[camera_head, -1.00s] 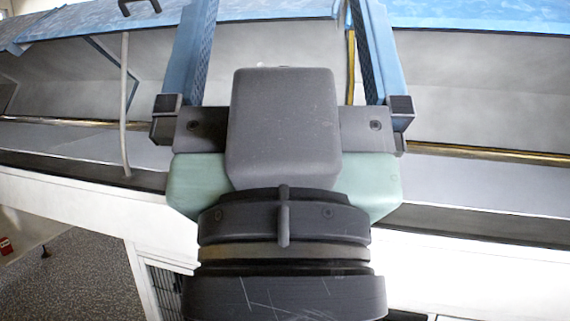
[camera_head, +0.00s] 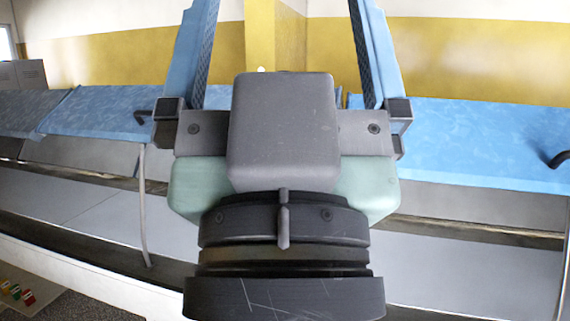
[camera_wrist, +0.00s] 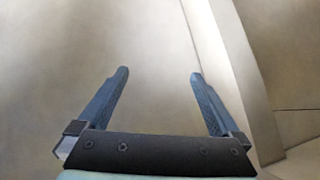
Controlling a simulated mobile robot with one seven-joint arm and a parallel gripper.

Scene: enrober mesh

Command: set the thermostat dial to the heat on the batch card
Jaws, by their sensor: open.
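My gripper (camera_head: 283,25) is open and empty, its two blue fingers spread wide and pointing up in the head view. In the wrist view my gripper (camera_wrist: 157,85) is also open, with nothing between the fingers and a plain pale surface beyond them. I see no thermostat dial and no batch card in any view. The gripper and wrist hide the middle of the head view.
A long machine with blue lids (camera_head: 470,140) and grey panels (camera_head: 90,205) spans the view behind my gripper. A black handle (camera_head: 558,159) is on the right lid. A yellow-banded wall (camera_head: 450,60) stands behind. Small coloured items (camera_head: 16,292) lie at lower left.

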